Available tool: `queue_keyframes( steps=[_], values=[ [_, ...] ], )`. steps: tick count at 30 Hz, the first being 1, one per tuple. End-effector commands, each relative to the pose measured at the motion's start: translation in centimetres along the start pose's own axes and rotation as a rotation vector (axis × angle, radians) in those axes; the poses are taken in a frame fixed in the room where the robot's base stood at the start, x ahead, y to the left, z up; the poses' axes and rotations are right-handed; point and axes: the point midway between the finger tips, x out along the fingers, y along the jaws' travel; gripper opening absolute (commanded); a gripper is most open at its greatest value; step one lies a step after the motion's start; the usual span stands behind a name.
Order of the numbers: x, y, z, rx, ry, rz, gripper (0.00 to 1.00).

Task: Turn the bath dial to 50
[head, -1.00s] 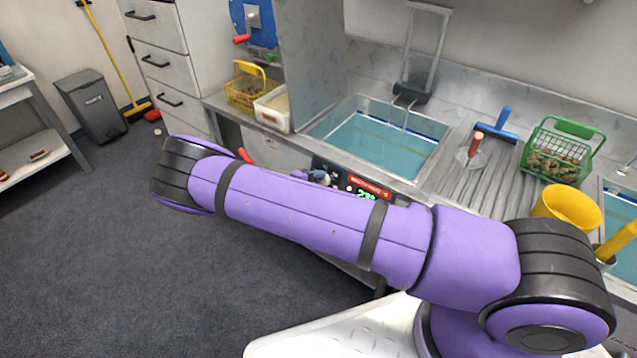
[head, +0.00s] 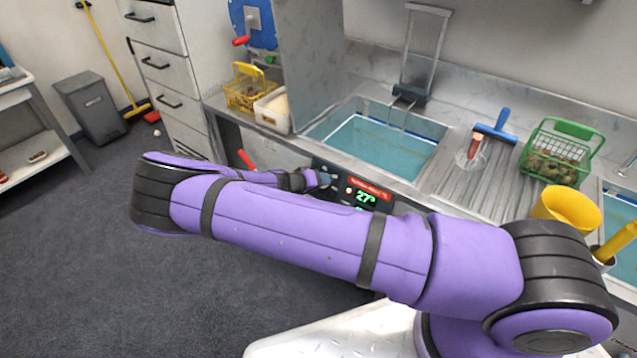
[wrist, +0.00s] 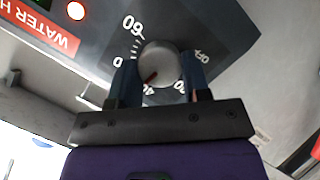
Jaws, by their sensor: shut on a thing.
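The bath dial (wrist: 160,64) is a round grey knob on a dark control panel (wrist: 100,50). In the wrist view the panel's print is upside down. The dial's red pointer line points to the lower left, between a partly hidden number at the left and the 40 at the bottom. My gripper (wrist: 160,75) has one finger on each side of the dial and is shut on it. In the head view my gripper (head: 324,179) is at the panel, and the dial is hidden there. The green display (head: 365,196) reads about 27°; a second readout below is mostly hidden by my arm.
The water bath (head: 385,150) is sunk in the counter above the panel. A yellow basket (head: 247,95) and a white tub (head: 273,112) stand left of it. A green basket (head: 556,155) and a blue-handled tool (head: 497,130) are at right. Open floor lies at left.

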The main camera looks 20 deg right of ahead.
Motion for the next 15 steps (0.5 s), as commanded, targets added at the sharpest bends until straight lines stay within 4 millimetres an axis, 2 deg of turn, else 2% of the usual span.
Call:
queue_keyframes(
  steps=[15],
  values=[
    [0.02,0.23,0.25,0.433,0.011,-0.139,0.20]
  ],
)
